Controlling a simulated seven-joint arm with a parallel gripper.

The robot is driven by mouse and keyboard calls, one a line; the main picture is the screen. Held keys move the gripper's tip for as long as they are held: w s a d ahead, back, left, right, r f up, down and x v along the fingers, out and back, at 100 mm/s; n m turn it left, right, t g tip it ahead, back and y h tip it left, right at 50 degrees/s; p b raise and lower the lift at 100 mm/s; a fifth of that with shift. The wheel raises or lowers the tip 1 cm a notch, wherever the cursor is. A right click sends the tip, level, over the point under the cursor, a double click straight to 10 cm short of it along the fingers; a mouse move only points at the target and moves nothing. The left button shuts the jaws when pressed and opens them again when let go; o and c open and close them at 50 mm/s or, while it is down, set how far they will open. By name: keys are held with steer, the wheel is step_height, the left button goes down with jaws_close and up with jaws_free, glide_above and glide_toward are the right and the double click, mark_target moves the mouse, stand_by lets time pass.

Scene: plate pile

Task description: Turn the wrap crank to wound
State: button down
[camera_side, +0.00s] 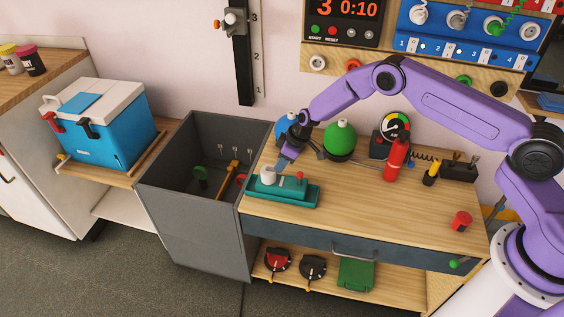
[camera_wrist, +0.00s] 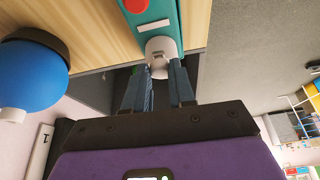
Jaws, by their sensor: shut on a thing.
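A teal wrapping device (camera_side: 290,197) sits at the left end of the wooden bench, with a white drum (camera_side: 268,176) on its left part and a red knob (camera_side: 300,177) on its right. In the wrist view the teal base (camera_wrist: 181,40), the white drum (camera_wrist: 161,44) and the red knob (camera_wrist: 135,5) show at the top. My gripper (camera_side: 284,163) points down at the drum end of the device. In the wrist view my gripper (camera_wrist: 163,72) is shut on a small grey tab, seemingly the crank handle (camera_wrist: 159,58), at the drum. The fingers partly hide it.
A dark open bin (camera_side: 185,150) stands directly left of the bench. A blue ball (camera_side: 287,127), a green ball (camera_side: 340,137) and a red bottle (camera_side: 396,158) stand behind and to the right. The bench front middle is clear.

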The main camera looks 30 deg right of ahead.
steer(key=c, duration=0.9)
jaws_free()
steer(key=shift+r, duration=0.1)
steer(key=v, duration=1.7)
steer(key=shift+s+d, duration=0.15)
steer(key=s+a+r+n+g, duration=0.1)
steer(key=s+a+r, duration=0.15)
steer(key=s, duration=0.45)
steer(key=s+a+r+g, duration=0.1)
steer(key=s+r, duration=0.3)
steer(key=s, duration=0.3)
steer(key=s+a+r+n, duration=0.1)
steer(key=s+a+r, duration=0.1)
steer(key=s+r, duration=0.35)
steer(key=s+d+h, duration=0.1)
steer(key=s+d, duration=0.2)
steer(key=s, duration=0.4)
steer(key=s+d+r+n, duration=0.1)
steer(key=s+d, duration=0.3)
steer(key=s, duration=0.3)
steer(key=s+d+n+g+h, duration=0.1)
steer(key=s+d, duration=0.2)
steer(key=s, duration=0.5)
steer(key=shift+d+r+h, duration=0.2)
steer(key=shift+d+h, duration=0.05)
steer(key=shift+h, duration=0.05)
